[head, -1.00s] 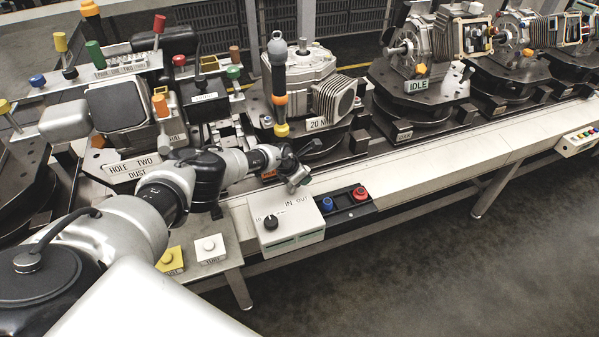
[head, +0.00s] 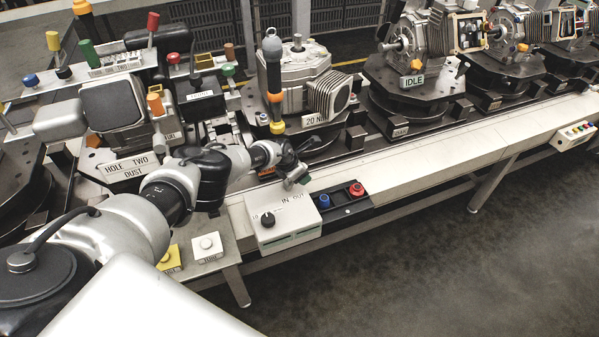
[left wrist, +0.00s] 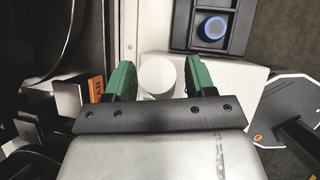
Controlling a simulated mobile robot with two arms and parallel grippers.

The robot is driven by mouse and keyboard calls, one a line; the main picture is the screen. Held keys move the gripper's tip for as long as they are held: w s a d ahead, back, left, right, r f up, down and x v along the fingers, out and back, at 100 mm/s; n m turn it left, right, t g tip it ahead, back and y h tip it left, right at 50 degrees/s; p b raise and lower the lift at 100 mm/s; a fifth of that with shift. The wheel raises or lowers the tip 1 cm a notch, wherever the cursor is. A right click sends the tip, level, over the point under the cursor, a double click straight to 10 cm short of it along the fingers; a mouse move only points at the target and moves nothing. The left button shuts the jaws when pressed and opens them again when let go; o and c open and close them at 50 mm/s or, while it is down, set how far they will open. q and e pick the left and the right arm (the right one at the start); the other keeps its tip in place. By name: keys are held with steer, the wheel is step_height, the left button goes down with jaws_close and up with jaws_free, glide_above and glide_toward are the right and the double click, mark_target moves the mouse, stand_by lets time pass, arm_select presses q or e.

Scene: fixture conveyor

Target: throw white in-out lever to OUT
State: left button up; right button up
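The white in-out lever (left wrist: 158,76) shows in the left wrist view as a round white end, seen from above. It lies between the green fingers of my left gripper (left wrist: 158,70), with a gap on each side. The gripper is open. In the head view, my left gripper (head: 298,180) is over the back edge of the white control box (head: 290,234) marked IN OUT, and it hides the lever there. I cannot tell the lever's tilt. My right gripper is in neither view.
A black dial (head: 267,219) is on the box's left part. A blue button (head: 324,201) and a red button (head: 356,189) sit in a black panel right of it.

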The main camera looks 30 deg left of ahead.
arm_select(q)
steer(key=shift+s+a+r+p, duration=0.1)
steer(key=shift+s+r+p, duration=0.1)
steer(key=shift+r+p, duration=0.3)
steer(key=p+v, duration=0.7)
steer(key=v, duration=0.2)
steer(key=shift+s+r, duration=0.25)
steer(key=shift+r, duration=0.05)
